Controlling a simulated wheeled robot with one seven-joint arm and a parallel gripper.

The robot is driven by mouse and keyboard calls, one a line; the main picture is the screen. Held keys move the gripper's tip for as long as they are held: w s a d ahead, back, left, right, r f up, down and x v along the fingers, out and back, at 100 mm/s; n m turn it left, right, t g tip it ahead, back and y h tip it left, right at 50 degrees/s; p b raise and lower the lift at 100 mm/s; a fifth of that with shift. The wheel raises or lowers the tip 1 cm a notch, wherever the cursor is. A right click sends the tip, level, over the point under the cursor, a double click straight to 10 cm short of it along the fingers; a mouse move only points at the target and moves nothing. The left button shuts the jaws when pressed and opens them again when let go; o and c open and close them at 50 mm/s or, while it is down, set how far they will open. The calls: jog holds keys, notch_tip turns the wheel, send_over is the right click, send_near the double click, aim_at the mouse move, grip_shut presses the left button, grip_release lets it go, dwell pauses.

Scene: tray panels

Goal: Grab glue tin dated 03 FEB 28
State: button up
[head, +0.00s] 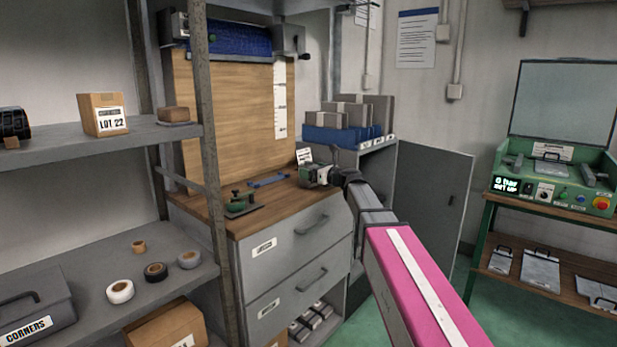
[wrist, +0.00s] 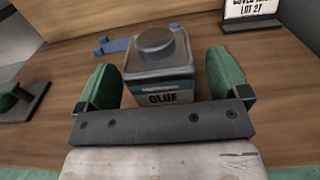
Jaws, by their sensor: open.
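A grey square tin (wrist: 160,68) with a round dark cap stands upright on the wooden worktop in the wrist view. Its front label reads GLUE; no date on it can be read, and its lower part is hidden by my gripper's dark crossbar. My gripper (wrist: 168,74) is open, with one green finger to the left of the tin and one to the right. Gaps show between fingers and tin. In the head view my gripper (head: 318,176) is over the right part of the worktop, and I cannot make out the tin clearly there.
A blue flat piece (wrist: 115,45) lies behind the tin to the left. A green tool on a dark base (head: 241,204) stands on the worktop (head: 275,205). A card reading LOT 27 (wrist: 250,10) stands behind right. A metal shelf (head: 90,145) stands at left.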

jog(key=x, duration=0.2)
jog(key=shift+w+a, duration=0.15)
jog(key=shift+w, duration=0.1)
jog(key=shift+c, duration=0.3)
jog(key=c, duration=1.1)
jog(key=shift+c, duration=0.2)
